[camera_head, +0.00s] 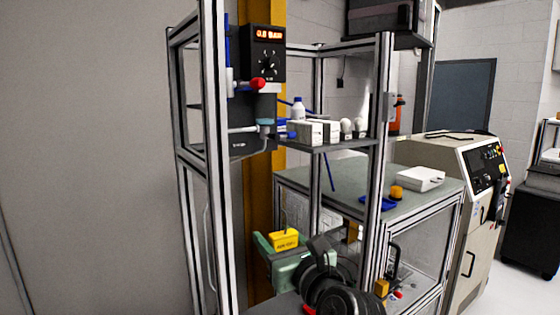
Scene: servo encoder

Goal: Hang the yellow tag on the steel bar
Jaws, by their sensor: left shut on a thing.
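The yellow tag (284,240) has dark lettering on its front and sits between the fingers of my left gripper (283,246). The gripper is green with a black wrist and is shut on the tag, low in front of the metal frame. A short, light horizontal bar (242,129) shows above it, beside a grey pipe fitting under the black display unit; I cannot tell for sure whether it is the steel bar. The tag is well below this bar and apart from it. My right gripper is not in view.
Upright aluminium posts (215,160) stand close to my left arm. A shelf (335,143) above holds white boxes and a bottle. A grey-green bench (410,200) to the right holds a white case (420,179) and an orange-capped item. A machine with a control panel stands further right.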

